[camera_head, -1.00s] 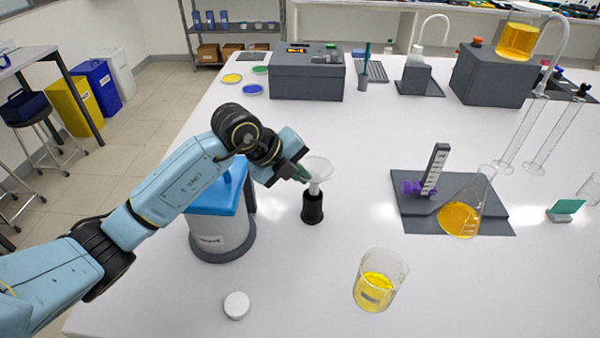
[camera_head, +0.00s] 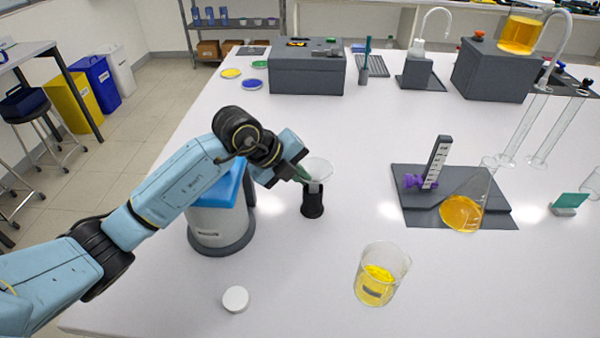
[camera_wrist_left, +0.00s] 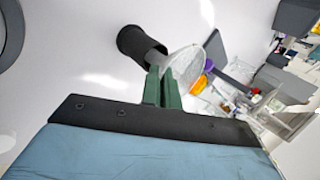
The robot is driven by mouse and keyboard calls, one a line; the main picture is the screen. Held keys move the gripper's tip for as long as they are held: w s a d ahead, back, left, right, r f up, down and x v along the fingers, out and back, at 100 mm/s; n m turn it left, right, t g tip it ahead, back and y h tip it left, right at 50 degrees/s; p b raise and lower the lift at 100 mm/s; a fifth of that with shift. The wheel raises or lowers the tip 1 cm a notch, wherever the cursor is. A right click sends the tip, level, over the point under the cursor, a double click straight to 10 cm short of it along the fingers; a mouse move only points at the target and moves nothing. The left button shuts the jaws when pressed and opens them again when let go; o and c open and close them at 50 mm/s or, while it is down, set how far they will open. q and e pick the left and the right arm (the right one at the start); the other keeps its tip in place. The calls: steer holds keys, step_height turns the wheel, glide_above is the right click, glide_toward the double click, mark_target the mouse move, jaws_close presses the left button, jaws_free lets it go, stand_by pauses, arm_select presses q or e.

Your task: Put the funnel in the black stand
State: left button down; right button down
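The clear funnel (camera_head: 319,169) is upright over the black stand (camera_head: 312,203), its stem reaching down to the stand's mouth. In the left wrist view, the funnel (camera_wrist_left: 186,62) has its stem's lower end at or just inside the opening of the stand (camera_wrist_left: 133,42); how deep it goes I cannot tell. My left gripper (camera_head: 303,174) comes from the left with green fingertips at the funnel's neck. In the wrist view the fingers of this gripper (camera_wrist_left: 163,86) are close together on the funnel and hide part of it. My right gripper is not in view.
A blue-topped grey device (camera_head: 220,220) stands left of the stand, under my left arm. A beaker of yellow liquid (camera_head: 375,282) and a white cap (camera_head: 235,299) are nearer. A flask (camera_head: 464,208) on a dark mat stands right. The table between is clear.

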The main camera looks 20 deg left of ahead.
arm_select(q)
steer(key=shift+f+b, duration=0.45)
steer(key=shift+f, duration=0.35)
steer(key=c, duration=1.6)
jaws_free()
steer(key=shift+r, duration=0.1)
